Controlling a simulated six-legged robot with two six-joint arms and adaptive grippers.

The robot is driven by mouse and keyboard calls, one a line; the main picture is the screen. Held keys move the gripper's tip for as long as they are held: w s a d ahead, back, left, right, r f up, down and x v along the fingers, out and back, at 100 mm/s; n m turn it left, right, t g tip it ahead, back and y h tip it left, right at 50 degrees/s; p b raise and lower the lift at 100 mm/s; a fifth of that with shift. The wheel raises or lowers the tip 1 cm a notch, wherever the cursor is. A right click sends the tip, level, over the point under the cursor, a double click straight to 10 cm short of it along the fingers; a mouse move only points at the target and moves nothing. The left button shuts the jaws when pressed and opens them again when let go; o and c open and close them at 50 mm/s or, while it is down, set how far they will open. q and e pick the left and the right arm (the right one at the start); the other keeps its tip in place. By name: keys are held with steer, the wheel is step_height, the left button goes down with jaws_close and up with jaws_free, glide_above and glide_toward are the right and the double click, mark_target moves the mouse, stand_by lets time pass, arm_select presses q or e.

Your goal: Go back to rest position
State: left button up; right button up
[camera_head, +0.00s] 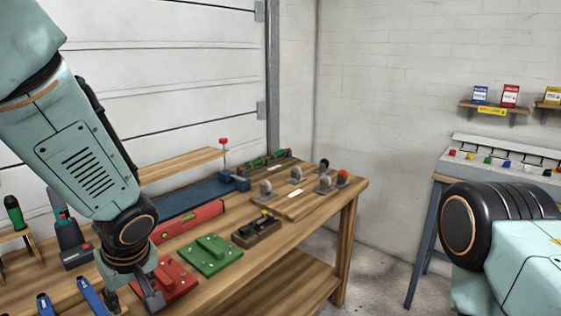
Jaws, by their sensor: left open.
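My left gripper (132,300) hangs down from my left arm over the near part of the wooden workbench. It is open, and its fingers are next to the left edge of a red plate (174,278). I see nothing held between the fingers, though the picture's lower edge is close. My right arm shows at the lower right as a black joint and a pale green link. Its gripper is out of the picture.
Blue-handled tools (90,295) lie left of my gripper. A second table (500,166) stands at right.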

arm_select(q)
steer(key=w+d+f+m+t+h, duration=0.2)
steer(key=d+f+m+h, duration=0.1)
steer(key=d+m, duration=0.3)
steer(key=s+f+m+h, duration=0.1)
steer(key=s+f+m, duration=0.3)
steer(key=s+f, duration=0.4)
steer(key=s+a+f+g, duration=0.1)
steer(key=s+f+g, duration=0.1)
steer(key=s+f, duration=0.6)
steer(key=s+a+f+g, duration=0.1)
steer(key=s+f, duration=0.6)
steer(key=s, duration=0.7)
steer(key=shift+a+f+g+b, duration=0.15)
steer(key=shift+f+g+b, duration=0.25)
steer(key=shift+g, duration=0.5)
